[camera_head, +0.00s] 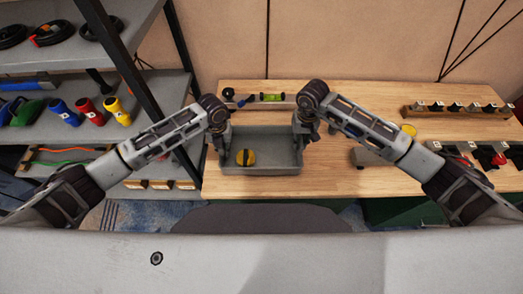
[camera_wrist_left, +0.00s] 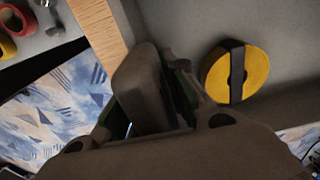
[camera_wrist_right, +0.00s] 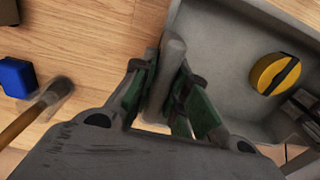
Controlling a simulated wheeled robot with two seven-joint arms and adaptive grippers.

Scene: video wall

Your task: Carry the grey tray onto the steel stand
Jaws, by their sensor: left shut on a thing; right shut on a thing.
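The grey tray (camera_head: 285,157) is over the left part of the wooden table, roughly level; I cannot tell whether it touches the tabletop. A round yellow thing with a black band (camera_head: 245,157) lies inside it, left of the middle. My left gripper (camera_head: 221,143) is shut on the tray's left side; its fingers also show in the left wrist view (camera_wrist_left: 160,95). My right gripper (camera_head: 305,130) is shut on the tray's right side, and the right wrist view shows its fingers (camera_wrist_right: 165,95) around the grey wall. I cannot clearly make out the steel stand.
A spirit level (camera_head: 271,97) lies behind the tray. A wooden rack (camera_head: 455,112) stands at the back right.

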